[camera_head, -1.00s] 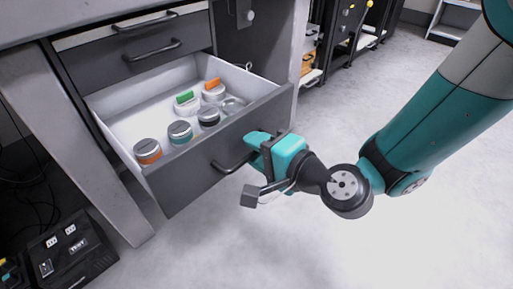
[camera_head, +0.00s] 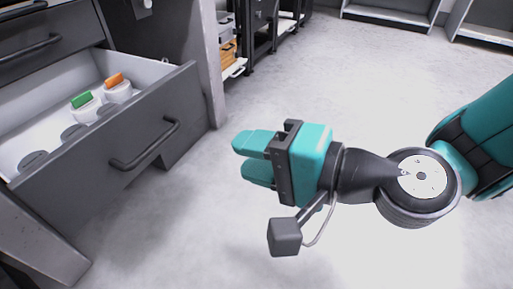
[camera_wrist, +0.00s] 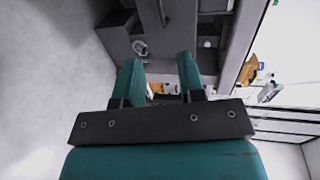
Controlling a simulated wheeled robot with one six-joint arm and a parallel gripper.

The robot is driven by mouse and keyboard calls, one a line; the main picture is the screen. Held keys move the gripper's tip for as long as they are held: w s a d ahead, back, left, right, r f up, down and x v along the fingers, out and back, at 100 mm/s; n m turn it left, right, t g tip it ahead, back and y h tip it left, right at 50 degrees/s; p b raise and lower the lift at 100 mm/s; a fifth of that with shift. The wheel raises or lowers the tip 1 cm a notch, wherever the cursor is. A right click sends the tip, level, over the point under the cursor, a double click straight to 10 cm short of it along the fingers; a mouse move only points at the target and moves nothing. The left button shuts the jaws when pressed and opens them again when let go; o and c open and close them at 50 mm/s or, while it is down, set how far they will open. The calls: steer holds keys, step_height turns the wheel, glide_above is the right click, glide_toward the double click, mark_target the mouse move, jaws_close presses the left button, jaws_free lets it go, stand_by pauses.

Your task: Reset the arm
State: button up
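My gripper (camera_head: 243,157) is teal with dark parts and hangs in free air over the floor, right of the open drawer (camera_head: 75,160). Its two fingers are apart with nothing between them; the gap (camera_wrist: 158,78) also shows in the wrist view. The fingers point toward the drawer side and are clear of the drawer's dark bar handle (camera_head: 145,145). My arm comes in from the right, bent at a round joint. In the wrist view dark furniture fronts lie beyond the fingertips.
The drawer is pulled out and holds a jar with a green tab (camera_head: 84,104), a jar with an orange tab (camera_head: 117,88) and grey lids. A closed drawer (camera_head: 45,42) is above it. Shelving (camera_head: 235,45) stands behind. The pale floor (camera_head: 380,110) around my gripper is clear.

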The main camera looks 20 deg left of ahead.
steer(key=shift+s+d, duration=0.1)
steer(key=shift+d, duration=0.1)
stand_by(0.3)
steer(key=s+d+r+n+g+h+p, duration=0.1)
steer(key=d+r+n+h+p, duration=0.45)
steer(key=d+r+p, duration=0.55)
steer(key=s+d+r+n+g+h+p, duration=0.15)
steer(key=d+r+n+h+p, duration=0.4)
steer(key=d, duration=0.75)
step_height(320, 180, up, 39)
steer(key=m+p, duration=0.2)
steer(key=p, duration=3.6)
steer(key=shift+a+r, duration=0.15)
steer(key=shift+a, duration=0.2)
